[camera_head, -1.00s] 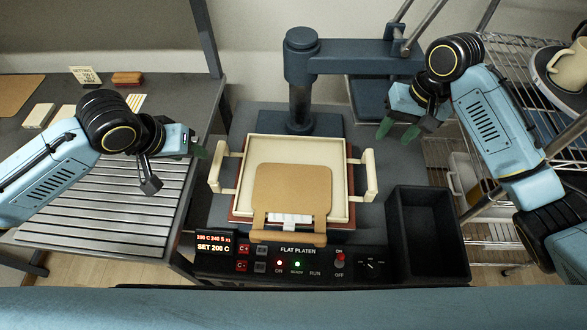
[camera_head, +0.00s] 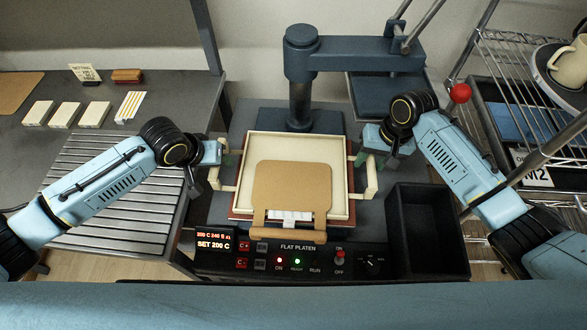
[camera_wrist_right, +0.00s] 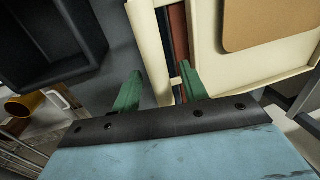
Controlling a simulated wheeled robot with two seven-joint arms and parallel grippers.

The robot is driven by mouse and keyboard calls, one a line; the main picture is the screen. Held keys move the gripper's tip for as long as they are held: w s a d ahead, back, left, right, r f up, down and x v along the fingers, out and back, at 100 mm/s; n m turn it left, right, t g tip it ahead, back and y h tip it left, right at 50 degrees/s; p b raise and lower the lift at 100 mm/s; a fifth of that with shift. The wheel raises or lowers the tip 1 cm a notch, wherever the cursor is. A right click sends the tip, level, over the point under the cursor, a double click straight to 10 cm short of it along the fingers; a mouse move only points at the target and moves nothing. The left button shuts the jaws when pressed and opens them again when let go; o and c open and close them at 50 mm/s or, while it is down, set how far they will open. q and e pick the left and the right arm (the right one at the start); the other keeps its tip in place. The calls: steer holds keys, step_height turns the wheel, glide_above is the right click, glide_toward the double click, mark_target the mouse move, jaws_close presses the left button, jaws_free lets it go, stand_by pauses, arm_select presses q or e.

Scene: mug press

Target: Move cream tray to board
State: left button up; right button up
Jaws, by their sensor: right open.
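The cream tray (camera_head: 243,180) sits on a reddish-brown plate on the press bed, with a cream handle bar on each side. A tan board with a bar handle (camera_head: 293,187) lies in the tray. Another tan board (camera_head: 16,92) lies at the far left of the grey table. My right gripper (camera_head: 371,163) is open at the tray's right handle. In the right wrist view its green fingers (camera_wrist_right: 158,90) stand apart, with the handle (camera_wrist_right: 150,48) reaching in front of and between them. My left gripper (camera_head: 214,168) is at the left handle; its fingers are partly hidden.
A black bin (camera_head: 425,235) stands right of the press. The press arm and column (camera_head: 300,95) stand behind the tray. A control panel (camera_head: 300,260) runs along the front. Cream blocks (camera_head: 65,115) and a slatted rack (camera_head: 100,195) are on the left table. A wire shelf is at right.

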arm_select(q)
steer(key=shift+w+d+f, duration=0.1)
steer(key=shift+w+f, duration=0.05)
steer(key=shift+f, duration=0.25)
arm_select(e)
steer(key=shift+a+f, duration=0.1)
steer(key=shift+f, duration=0.35)
arm_select(q)
jaws_close()
arm_select(e)
jaws_close()
arm_select(q)
steer(key=shift+r, duration=0.1)
arm_select(e)
steer(key=shift+r, duration=0.1)
